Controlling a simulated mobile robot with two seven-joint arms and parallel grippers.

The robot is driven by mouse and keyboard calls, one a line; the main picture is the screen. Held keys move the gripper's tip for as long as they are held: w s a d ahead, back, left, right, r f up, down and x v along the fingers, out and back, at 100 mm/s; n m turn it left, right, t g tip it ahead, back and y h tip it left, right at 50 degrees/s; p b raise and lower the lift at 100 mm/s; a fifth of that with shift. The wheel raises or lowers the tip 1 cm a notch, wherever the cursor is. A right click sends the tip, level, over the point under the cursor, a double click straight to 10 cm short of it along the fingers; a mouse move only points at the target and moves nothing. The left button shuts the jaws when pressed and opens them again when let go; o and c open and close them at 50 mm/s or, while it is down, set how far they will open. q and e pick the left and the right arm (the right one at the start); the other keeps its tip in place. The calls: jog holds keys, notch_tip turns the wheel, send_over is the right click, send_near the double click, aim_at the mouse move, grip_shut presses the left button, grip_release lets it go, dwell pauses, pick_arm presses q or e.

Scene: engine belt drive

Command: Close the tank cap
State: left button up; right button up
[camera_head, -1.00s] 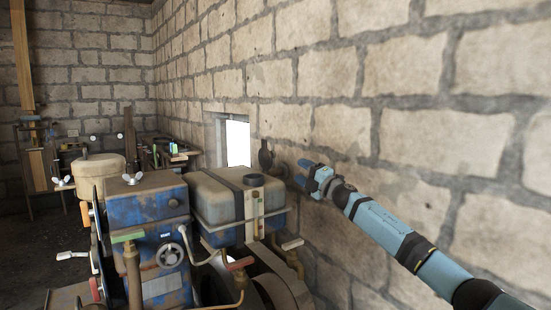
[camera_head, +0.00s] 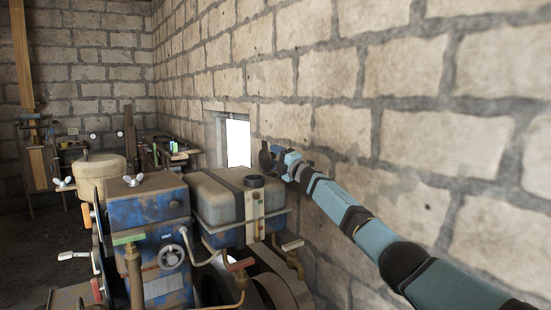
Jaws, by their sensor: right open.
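The tank (camera_head: 222,201) is a worn, pale container with a blue lower part and a dark strap, mounted on the engine. Its filler neck (camera_head: 254,181) shows as a black ring on top, uncovered. The tank cap (camera_head: 265,158) is a dark disc that stands raised and tilted up above the far right of the neck. My right gripper (camera_head: 280,157) is open, right beside the cap on its right side. The gripper overlaps the cap's right edge, and I cannot tell whether they touch. My left gripper is out of view.
The blue engine block (camera_head: 149,210) with a handwheel (camera_head: 171,257) and wing nuts stands left of the tank. The stone wall (camera_head: 420,150) runs close along the right, behind my right arm. A bench with tools (camera_head: 172,150) stands farther back.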

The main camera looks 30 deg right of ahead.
grip_shut()
